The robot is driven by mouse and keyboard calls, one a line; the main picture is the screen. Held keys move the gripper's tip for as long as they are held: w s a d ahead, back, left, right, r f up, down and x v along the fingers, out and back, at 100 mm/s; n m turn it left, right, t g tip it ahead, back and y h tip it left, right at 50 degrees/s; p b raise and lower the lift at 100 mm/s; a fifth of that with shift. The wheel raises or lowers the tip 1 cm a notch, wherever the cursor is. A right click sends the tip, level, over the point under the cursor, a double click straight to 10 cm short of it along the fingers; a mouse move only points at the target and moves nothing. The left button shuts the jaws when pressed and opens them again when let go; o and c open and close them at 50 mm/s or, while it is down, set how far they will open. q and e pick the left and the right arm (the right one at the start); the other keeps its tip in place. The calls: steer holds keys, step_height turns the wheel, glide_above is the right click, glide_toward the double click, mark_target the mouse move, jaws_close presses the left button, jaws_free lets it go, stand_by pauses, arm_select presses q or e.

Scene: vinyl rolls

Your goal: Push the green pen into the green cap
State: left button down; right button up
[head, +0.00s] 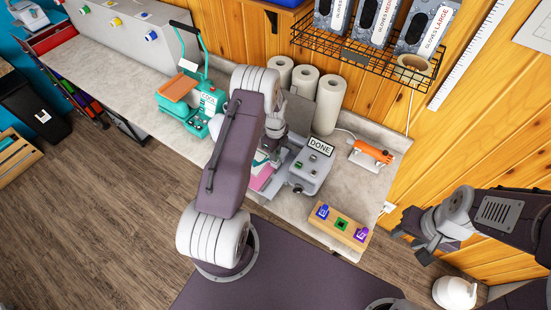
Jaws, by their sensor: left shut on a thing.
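My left gripper (271,149) is over the bench in the middle, largely hidden by my own arm. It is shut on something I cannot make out. A small teal-green bit (262,158) shows beside it; I cannot tell whether that is the green pen. A wooden block (331,229) at the bench's front right carries a blue piece (322,211), a green square (341,223) and a purple piece (361,235). I cannot tell whether the green square is the green cap. My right gripper (430,250) is off the bench at the right, its finger gap unclear.
A grey machine (311,169) with a DONE sign stands beside my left gripper. Behind are white rolls (328,104). An orange-handled tool (372,154) lies at right, a teal press (208,101) at left. A wire rack (362,56) hangs above.

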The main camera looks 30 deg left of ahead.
arm_select(q)
steer(key=shift+r+p, duration=2.7)
steer(key=shift+r, duration=1.25)
steer(key=shift+f, duration=0.1)
